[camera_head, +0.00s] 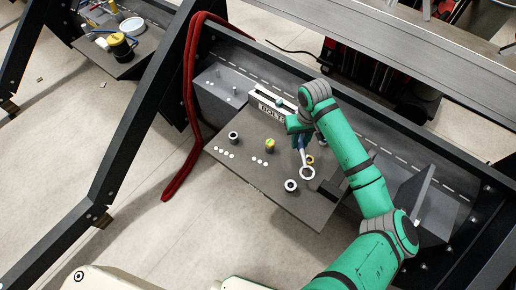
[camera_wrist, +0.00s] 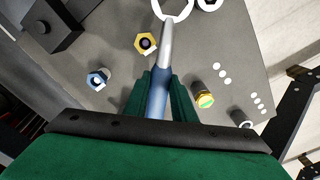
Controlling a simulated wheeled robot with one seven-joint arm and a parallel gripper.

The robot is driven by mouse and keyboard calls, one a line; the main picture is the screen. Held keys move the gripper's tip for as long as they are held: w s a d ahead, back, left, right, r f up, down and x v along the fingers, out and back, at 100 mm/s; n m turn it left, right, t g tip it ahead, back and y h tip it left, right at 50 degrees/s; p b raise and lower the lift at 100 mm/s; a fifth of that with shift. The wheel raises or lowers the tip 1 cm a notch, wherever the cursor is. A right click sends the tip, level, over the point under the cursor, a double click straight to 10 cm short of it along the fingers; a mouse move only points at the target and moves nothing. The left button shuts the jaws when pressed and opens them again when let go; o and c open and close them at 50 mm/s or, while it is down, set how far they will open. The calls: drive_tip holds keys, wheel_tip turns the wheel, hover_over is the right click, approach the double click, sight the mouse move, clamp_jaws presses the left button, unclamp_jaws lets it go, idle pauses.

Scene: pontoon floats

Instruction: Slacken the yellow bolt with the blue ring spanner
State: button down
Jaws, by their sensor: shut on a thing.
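My gripper (camera_head: 301,136) is shut on the blue handle of the ring spanner (camera_wrist: 157,92). The spanner's pale ring end (camera_head: 307,173) points toward the panel's front edge and has no bolt inside it. A yellow hex piece with a dark centre (camera_wrist: 146,43) is just left of the shank in the wrist view. It shows partly behind the spanner in the head view (camera_head: 310,160). Another yellow bolt with a greenish top (camera_head: 270,145) stands further left on the panel; it is right of my gripper in the wrist view (camera_wrist: 205,99). I cannot tell how high the ring is.
The dark panel (camera_head: 250,170) also bears a blue hex bolt (camera_wrist: 98,78), pale rings (camera_head: 234,137) (camera_head: 291,185) and white dots. A dark block (camera_wrist: 53,24) stands near one edge. A lettered box (camera_head: 270,105) is behind, and a red hose (camera_head: 190,100) hangs at left.

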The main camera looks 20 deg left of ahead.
drive_tip(key=s+a+r+n, duration=0.35)
drive_tip(key=a+n, duration=0.55)
drive_tip(key=n, duration=0.4)
drive_tip(key=s+a+f+n, duration=0.3)
drive_tip(key=s+a+n, duration=0.2)
drive_tip(key=n, duration=0.8)
drive_tip(key=shift+s+a+n, duration=0.2)
drive_tip(key=shift+s+n, duration=0.1)
drive_tip(key=shift+s, duration=1)
drive_tip(key=shift+f, duration=0.5)
drive_tip(key=shift+f, duration=0.15)
drive_tip(key=shift+a+f, duration=0.1)
drive_tip(key=shift+f, duration=0.25)
drive_tip(key=shift+f, duration=0.5)
drive_tip(key=shift+s+d+n, duration=0.1)
drive_tip(key=shift+d+n, duration=0.2)
